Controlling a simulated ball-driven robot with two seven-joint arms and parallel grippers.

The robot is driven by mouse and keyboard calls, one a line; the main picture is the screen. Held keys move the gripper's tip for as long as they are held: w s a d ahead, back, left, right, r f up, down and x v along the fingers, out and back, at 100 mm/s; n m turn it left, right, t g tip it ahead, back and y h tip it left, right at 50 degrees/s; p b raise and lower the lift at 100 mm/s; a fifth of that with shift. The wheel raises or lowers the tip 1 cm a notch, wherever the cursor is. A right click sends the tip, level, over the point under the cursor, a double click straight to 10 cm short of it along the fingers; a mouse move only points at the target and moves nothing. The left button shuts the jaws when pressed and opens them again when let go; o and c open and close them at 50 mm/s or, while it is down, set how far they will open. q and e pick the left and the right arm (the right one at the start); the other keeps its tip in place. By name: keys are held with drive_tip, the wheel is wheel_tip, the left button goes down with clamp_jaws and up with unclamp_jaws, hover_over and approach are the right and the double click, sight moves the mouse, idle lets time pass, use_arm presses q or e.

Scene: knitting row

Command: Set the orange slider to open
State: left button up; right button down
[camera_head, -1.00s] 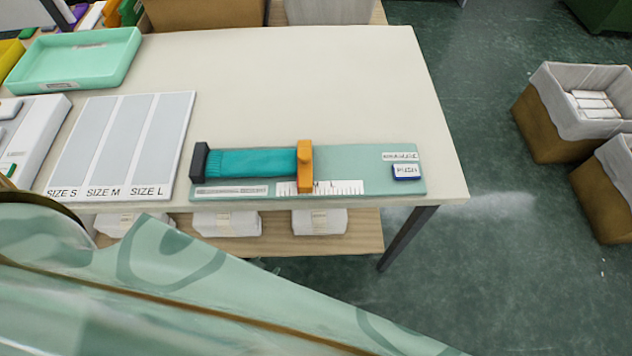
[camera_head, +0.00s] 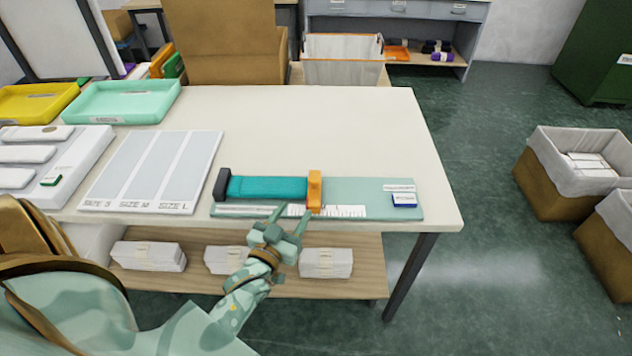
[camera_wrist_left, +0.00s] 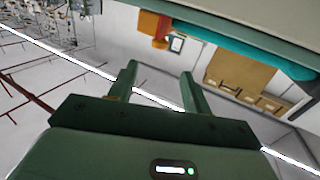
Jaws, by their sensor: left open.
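The orange slider (camera_head: 314,191) stands upright on the pale green board (camera_head: 365,190), at the right end of the teal knitted strip (camera_head: 268,187). A dark end block (camera_head: 221,185) is at the strip's left end. A ruler scale (camera_head: 340,211) runs along the board's front edge below the slider. My left gripper (camera_head: 290,212) is open and empty at the board's front edge, just in front and left of the slider, apart from it. In the left wrist view its open fingers (camera_wrist_left: 159,72) point toward the orange slider (camera_wrist_left: 154,26). My right gripper is not in view.
A blue-edged tag (camera_head: 404,200) lies at the board's right end. The size chart (camera_head: 150,175) lies left of the board. A green tray (camera_head: 122,102) is at the back left. White bundles (camera_head: 326,262) sit on the lower shelf. The table behind the board is clear.

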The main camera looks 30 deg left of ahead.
sight(312, 184)
use_arm(q)
drive_tip(key=w, duration=0.3)
drive_tip(key=w+a+b, duration=0.1)
drive_tip(key=w, duration=0.3)
drive_tip(key=w+b, duration=0.1)
drive_tip(key=w, duration=0.3)
drive_tip(key=shift+w+a+f, duration=0.15)
drive_tip(key=shift+w+a, duration=0.1)
drive_tip(key=shift+a, duration=0.15)
drive_tip(key=shift+w+a, duration=0.1)
drive_tip(key=shift+w, duration=0.55)
